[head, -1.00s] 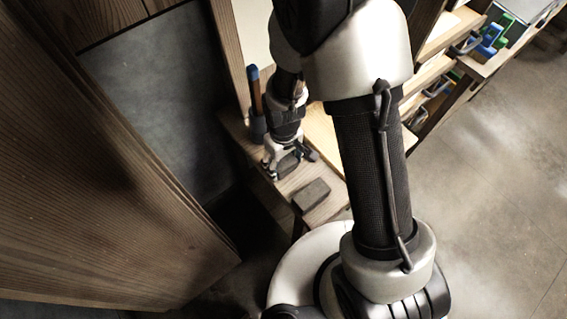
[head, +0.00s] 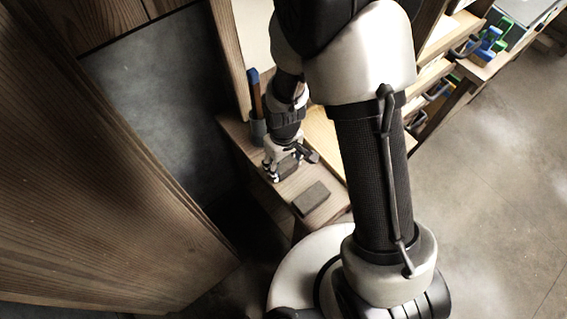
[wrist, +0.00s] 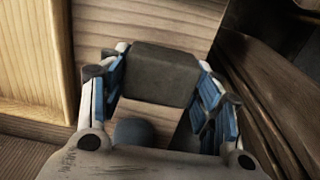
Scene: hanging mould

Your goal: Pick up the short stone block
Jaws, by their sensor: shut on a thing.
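The short stone block (wrist: 160,75) is dark grey and sits between the blue-padded fingers of my gripper (wrist: 158,82) in the wrist view. The fingers are shut on it from both sides. In the head view my gripper (head: 290,163) is low over the wooden bench top, with the block (head: 288,171) partly hidden by the fingers. I cannot tell whether the block touches the wood. A second grey block (head: 311,198), which looks larger, lies flat on the bench just in front of my gripper, apart from it.
A blue-topped tool (head: 254,88) stands in a dark cup (head: 258,130) close behind my gripper. A wooden post (head: 228,60) rises at the left. Shelves with blue and green items (head: 488,42) are at the upper right. The floor (head: 490,200) at right is clear.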

